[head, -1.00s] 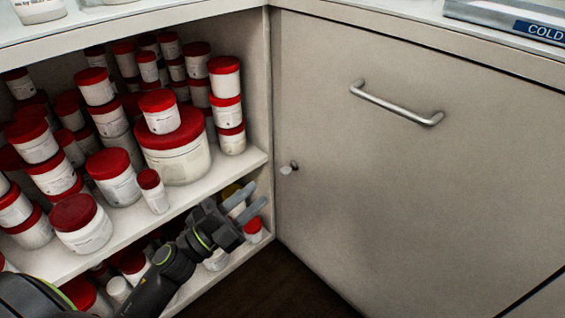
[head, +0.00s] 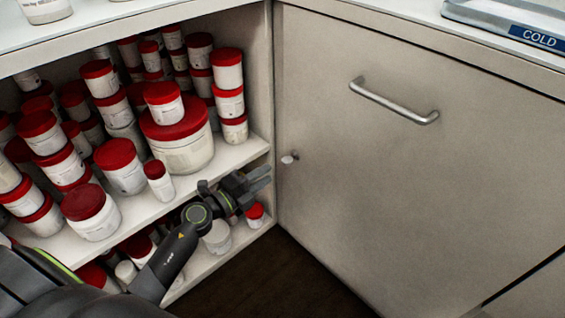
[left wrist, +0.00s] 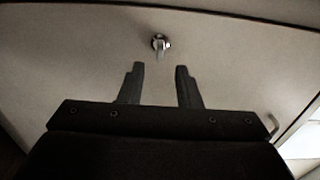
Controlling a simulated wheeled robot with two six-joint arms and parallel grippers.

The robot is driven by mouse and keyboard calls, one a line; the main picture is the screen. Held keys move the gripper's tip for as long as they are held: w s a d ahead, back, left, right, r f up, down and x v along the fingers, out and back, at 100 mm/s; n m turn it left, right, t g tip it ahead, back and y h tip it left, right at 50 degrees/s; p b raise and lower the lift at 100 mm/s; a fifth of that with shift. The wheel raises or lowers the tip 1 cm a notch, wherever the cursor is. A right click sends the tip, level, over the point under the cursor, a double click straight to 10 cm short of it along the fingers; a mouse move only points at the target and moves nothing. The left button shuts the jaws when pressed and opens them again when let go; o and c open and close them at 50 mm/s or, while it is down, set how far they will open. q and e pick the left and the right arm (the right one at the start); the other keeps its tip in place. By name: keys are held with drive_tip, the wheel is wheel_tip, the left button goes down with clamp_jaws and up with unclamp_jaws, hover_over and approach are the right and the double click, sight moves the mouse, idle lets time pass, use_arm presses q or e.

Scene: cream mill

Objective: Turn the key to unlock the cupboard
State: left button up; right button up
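The closed cupboard door (head: 400,190) is a plain beige panel with a silver bar handle (head: 394,103). A small pale key (head: 289,159) sits in the lock near the door's left edge. In the left wrist view the key (left wrist: 160,45) shows just beyond and between the fingertips. My left gripper (head: 265,178) is open and empty, a little below and left of the key, with its fingers pointing toward the door. It also shows in the left wrist view (left wrist: 160,70), with a clear gap between its fingers. The right gripper is out of view.
Open shelves on the left hold many red-lidded white jars (head: 182,140), close behind my left arm. A countertop runs above, with a tray labelled COLD (head: 510,25) at the right. The dark floor (head: 285,280) before the door is clear.

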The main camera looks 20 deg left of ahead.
sight(283, 163)
use_arm(q)
drive_tip(key=b+x, duration=0.1)
drive_tip(key=x, duration=0.6)
drive_tip(key=shift+w, duration=0.1)
drive_tip(key=shift+c, duration=0.4)
clamp_jaws()
